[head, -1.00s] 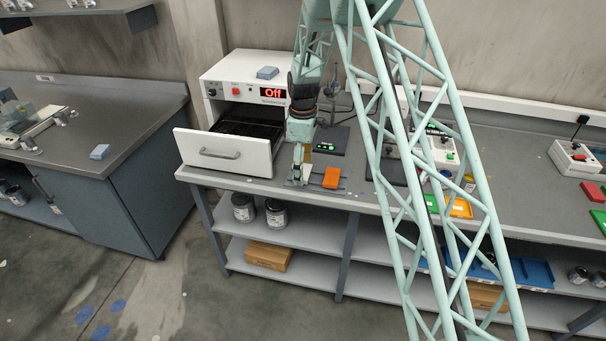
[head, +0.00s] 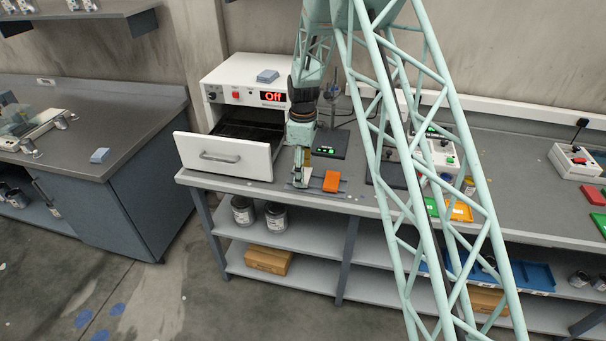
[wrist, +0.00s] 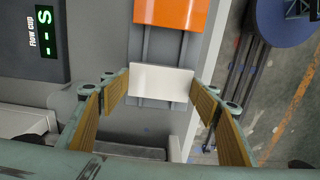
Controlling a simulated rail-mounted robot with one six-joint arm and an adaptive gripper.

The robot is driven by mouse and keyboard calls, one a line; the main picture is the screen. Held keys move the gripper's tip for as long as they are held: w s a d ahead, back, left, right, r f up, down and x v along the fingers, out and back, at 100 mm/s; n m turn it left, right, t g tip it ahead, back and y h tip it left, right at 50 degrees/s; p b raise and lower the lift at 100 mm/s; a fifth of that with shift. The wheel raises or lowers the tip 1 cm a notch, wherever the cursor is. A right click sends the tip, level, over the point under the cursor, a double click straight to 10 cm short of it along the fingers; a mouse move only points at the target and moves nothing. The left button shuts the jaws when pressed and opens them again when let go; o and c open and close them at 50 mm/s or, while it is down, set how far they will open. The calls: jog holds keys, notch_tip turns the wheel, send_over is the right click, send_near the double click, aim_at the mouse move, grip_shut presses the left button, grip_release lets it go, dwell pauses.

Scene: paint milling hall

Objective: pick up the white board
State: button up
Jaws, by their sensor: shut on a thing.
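The white board (wrist: 162,82) is a small flat pale rectangle lying across a grey holder with two rails, seen in the wrist view. My gripper (wrist: 160,92) has one wooden-faced finger at each short side of it and is shut on it. In the head view my gripper (head: 299,180) points down at the front edge of the bench, left of the orange block; the board is too small there to make out clearly.
The orange block (head: 332,181) sits on the same rails, close beyond the board in the wrist view (wrist: 172,12). An oven (head: 243,92) with its drawer (head: 222,155) pulled out stands left. A flow cup display unit (head: 327,144) is behind.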

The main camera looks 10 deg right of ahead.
jog(key=shift+r, duration=0.15)
jog(key=shift+r, duration=1.65)
jog(key=s+r, duration=0.1)
jog(key=s, duration=1.5)
jog(key=shift+r+b, duration=0.15)
jog(key=shift+b, duration=0.2)
jog(key=shift+w+d, duration=0.1)
